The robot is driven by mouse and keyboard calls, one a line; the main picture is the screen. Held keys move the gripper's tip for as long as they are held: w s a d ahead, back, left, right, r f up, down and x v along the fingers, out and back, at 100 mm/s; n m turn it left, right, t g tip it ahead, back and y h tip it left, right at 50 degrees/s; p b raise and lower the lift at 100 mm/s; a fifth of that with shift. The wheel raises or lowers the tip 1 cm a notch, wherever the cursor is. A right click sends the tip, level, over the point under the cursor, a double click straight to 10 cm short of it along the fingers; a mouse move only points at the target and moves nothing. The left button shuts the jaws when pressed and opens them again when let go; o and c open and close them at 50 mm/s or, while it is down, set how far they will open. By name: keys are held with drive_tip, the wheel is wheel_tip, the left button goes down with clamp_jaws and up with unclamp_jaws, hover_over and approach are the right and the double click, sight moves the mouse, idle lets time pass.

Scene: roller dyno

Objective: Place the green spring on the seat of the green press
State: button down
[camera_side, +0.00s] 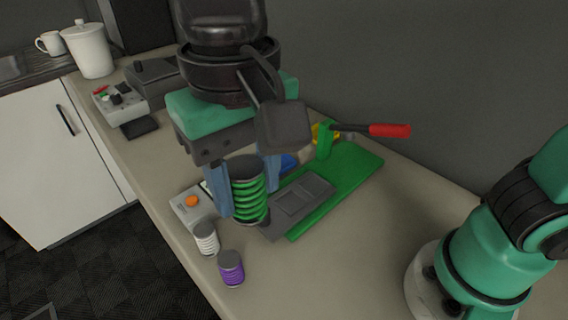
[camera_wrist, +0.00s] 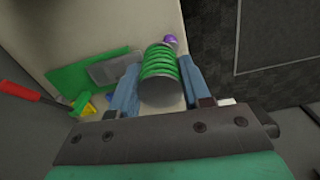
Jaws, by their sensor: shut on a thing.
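The green spring (camera_side: 250,200), with dark end caps, is between the blue-grey fingers of my gripper (camera_side: 247,203), which is shut on it. It stands roughly upright in the side view, above the bench and left of the green press. In the wrist view the spring (camera_wrist: 161,66) lies between both fingers, its grey end cap toward the camera. The green press has a flat green base (camera_side: 345,175) and a lever with a red handle (camera_side: 389,130); they also show at left in the wrist view (camera_wrist: 75,78). I cannot clearly make out its seat.
A grey plate (camera_side: 303,200) lies at the press base's near side. A white spring (camera_side: 206,238) and a purple spring (camera_side: 231,268) stand near the bench's front edge. A box with an orange button (camera_side: 190,202) is left of my gripper. The bench (camera_side: 335,255) is clear at front right.

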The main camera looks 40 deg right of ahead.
drive_tip(key=w+d+r+m, duration=0.1)
drive_tip(key=w+d+m, duration=0.5)
drive_tip(key=d+m, duration=0.15)
drive_tip(key=r+m, duration=0.2)
drive_tip(key=m, duration=0.7)
hover_over(314, 185)
wheel_tip(314, 185, down, 20)
drive_tip(key=shift+f, duration=0.1)
drive_tip(key=shift+f, duration=0.1)
drive_tip(key=shift+c, duration=2)
unclamp_jaws()
